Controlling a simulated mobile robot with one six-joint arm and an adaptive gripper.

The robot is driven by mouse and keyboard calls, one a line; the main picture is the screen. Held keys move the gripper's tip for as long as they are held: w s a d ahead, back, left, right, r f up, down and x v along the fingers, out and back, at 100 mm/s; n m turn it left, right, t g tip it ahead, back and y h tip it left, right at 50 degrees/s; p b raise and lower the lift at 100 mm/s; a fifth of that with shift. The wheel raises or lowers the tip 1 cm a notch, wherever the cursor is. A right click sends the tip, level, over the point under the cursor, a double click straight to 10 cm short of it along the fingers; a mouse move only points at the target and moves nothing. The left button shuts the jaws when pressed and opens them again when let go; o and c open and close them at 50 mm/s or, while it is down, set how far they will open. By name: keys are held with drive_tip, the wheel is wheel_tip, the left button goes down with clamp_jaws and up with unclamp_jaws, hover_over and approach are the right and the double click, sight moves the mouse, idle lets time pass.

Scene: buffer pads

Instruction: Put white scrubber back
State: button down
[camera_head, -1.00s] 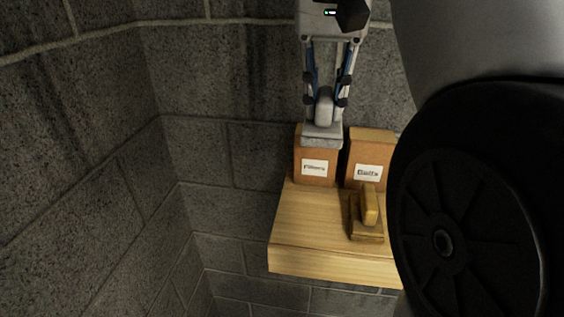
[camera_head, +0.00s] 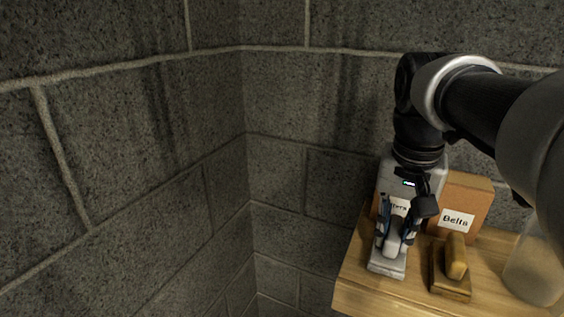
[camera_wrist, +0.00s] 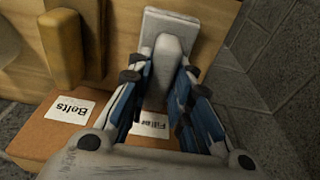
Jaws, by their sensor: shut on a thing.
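The white scrubber (camera_head: 387,267) has a flat pale base and an upright handle. It is at the left end of the wooden shelf, low over the board or on it; I cannot tell if its base touches. My gripper (camera_head: 396,240) points down and is shut on the handle. In the wrist view the scrubber (camera_wrist: 182,19) is held with its handle between the fingers of my gripper (camera_wrist: 164,72). A yellow-brown scrubber (camera_head: 456,262) stands beside it to the right, apart from it, and also shows in the wrist view (camera_wrist: 62,48).
The wooden shelf (camera_head: 415,291) has its left edge close by the white scrubber. Behind are a Filters box, mostly hidden by my gripper, and a second cardboard box (camera_head: 471,203). A pale translucent container (camera_head: 535,268) stands at the right. Block walls close in behind.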

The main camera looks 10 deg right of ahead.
sight(394, 235)
drive_tip(key=shift+s+a, duration=0.1)
drive_tip(key=shift+f, duration=0.2)
drive_tip(key=c, duration=1.4)
unclamp_jaws()
drive_tip(key=shift+c, duration=0.2)
drive_tip(key=shift+r, duration=0.15)
wheel_tip(394, 235, up, 12)
drive_tip(key=s+p, duration=0.1)
drive_tip(key=shift+s+a, duration=0.2)
drive_tip(key=shift+a, duration=0.25)
